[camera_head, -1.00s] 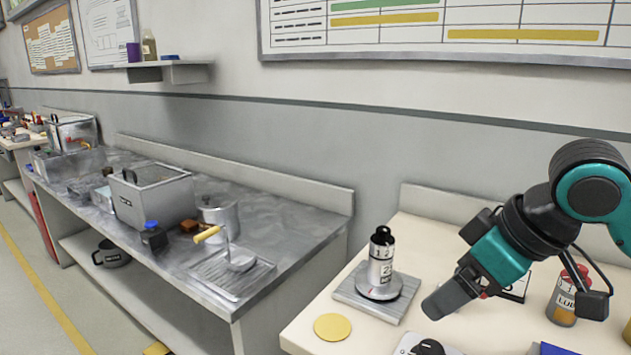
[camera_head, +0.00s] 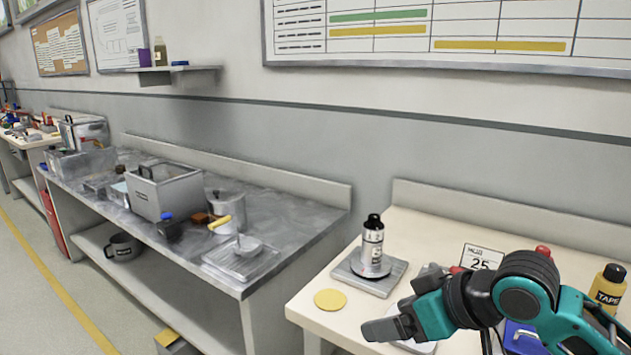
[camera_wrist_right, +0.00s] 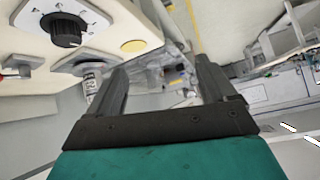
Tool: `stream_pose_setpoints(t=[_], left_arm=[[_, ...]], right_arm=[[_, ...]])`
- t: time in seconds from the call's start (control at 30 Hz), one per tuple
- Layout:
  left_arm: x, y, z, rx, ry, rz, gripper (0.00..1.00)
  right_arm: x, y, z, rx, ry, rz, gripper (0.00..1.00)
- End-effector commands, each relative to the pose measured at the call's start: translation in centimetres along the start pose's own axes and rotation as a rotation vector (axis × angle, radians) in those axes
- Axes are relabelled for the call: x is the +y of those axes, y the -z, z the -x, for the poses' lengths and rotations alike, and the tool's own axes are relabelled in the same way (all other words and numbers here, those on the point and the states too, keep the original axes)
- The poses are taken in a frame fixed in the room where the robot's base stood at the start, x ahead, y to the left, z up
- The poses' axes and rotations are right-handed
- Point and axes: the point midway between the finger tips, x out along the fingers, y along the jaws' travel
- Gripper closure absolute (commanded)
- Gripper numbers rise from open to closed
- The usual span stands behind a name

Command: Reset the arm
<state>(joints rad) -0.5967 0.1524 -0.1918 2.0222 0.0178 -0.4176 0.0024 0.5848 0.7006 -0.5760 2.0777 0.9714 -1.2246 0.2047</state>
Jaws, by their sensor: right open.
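My right arm, teal and black, comes in from the lower right in the head view. Its gripper (camera_head: 388,325) is over the front part of the cream table (camera_head: 312,302), in front of a metal plate that bears a dark-topped cylinder (camera_head: 372,243). In the right wrist view the two dark fingers of the right gripper (camera_wrist_right: 163,80) stand apart with nothing between them. The cylinder also shows in the wrist view (camera_wrist_right: 90,82), left of the fingers. My left gripper is not in view.
A yellow disc (camera_head: 330,299) lies near the table's front left edge. A yellow tape bottle (camera_head: 607,287) and a number card (camera_head: 482,258) stand to the right. A steel bench (camera_head: 300,218) with a grey bin (camera_head: 165,193) and pot (camera_head: 226,210) is at left. A gap separates bench and table.

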Motion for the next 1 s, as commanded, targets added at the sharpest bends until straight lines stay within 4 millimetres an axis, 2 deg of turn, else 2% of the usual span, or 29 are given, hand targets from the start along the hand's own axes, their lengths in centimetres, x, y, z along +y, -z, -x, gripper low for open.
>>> stream_pose_setpoints(t=[0.1, 0.27, 0.43, 0.57, 0.7, 0.8, 0.9, 1.0], left_arm=[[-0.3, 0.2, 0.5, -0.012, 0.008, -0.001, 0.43], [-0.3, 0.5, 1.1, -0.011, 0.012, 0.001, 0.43], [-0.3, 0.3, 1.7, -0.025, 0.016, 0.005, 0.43], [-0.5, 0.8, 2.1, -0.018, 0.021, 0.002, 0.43], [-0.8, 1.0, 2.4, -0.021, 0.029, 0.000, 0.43], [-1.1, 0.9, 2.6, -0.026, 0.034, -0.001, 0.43], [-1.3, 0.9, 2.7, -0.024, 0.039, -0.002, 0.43], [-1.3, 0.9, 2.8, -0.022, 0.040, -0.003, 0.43]], right_arm=[[-0.5, -1.6, -2.5, 0.084, -0.004, -0.066, 0.16], [-0.4, -4.9, -5.0, 0.180, -0.063, -0.145, 0.16], [-0.3, -10.1, -6.3, 0.239, -0.167, -0.210, 0.16], [-0.8, -15.1, -6.3, 0.246, -0.263, -0.241, 0.16], [-1.8, -20.7, -5.4, 0.224, -0.366, -0.243, 0.16], [-2.6, -23.9, -4.5, 0.199, -0.421, -0.231, 0.16], [-3.3, -25.9, -3.8, 0.181, -0.454, -0.217, 0.16], [-3.5, -26.9, -3.5, 0.171, -0.470, -0.208, 0.16]])
